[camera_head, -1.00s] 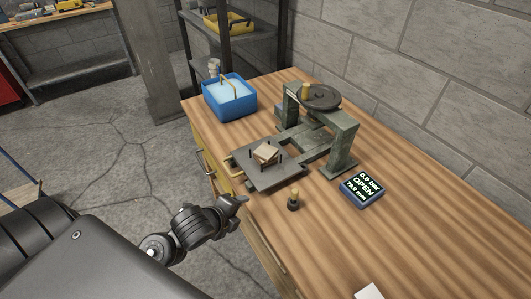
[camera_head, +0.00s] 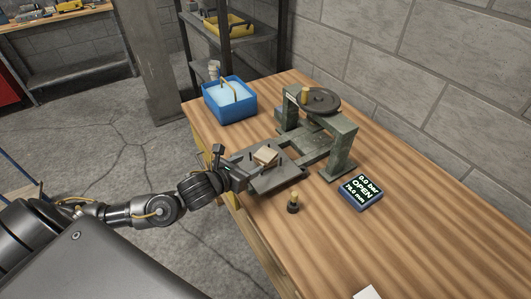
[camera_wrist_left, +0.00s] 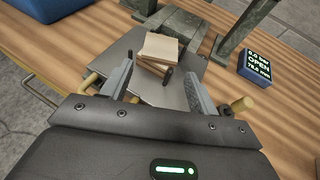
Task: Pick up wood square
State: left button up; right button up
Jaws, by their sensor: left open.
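The wood squares (camera_head: 265,155) form a small light-brown stack on the grey metal plate (camera_head: 284,181) of the press. The stack also shows in the left wrist view (camera_wrist_left: 160,47), with its layers slightly turned against each other. My left gripper (camera_head: 238,164) is at the plate's left edge, facing the stack. In the left wrist view the open jaws (camera_wrist_left: 158,88) are empty, and the stack lies beyond the fingertips, roughly between their lines. A dark peg stands at the stack's near side. My right gripper is not in view.
The green press frame (camera_head: 342,150) with a round handwheel (camera_head: 318,100) stands behind the plate. A blue bin (camera_head: 230,103) is at the back left. The table's right part is mostly clear.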

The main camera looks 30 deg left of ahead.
aim_at(264, 155)
pick_arm(q)
jog(key=shift+x, duration=1)
jog(key=shift+w+d+r+p, duration=0.1)
jog(key=shift+w+r+p, duration=0.05)
jog(key=shift+w+p, duration=0.3)
jog(key=p+x, duration=0.2)
jog(key=x, duration=0.1)
jog(key=shift+w, duration=0.2)
jog(key=shift+w+d+f, duration=0.15)
jog(key=shift+w+f, duration=0.2)
jog(key=shift+w, duration=0.1)
jog(key=shift+c, duration=0.9)
jog(key=c, duration=0.5)
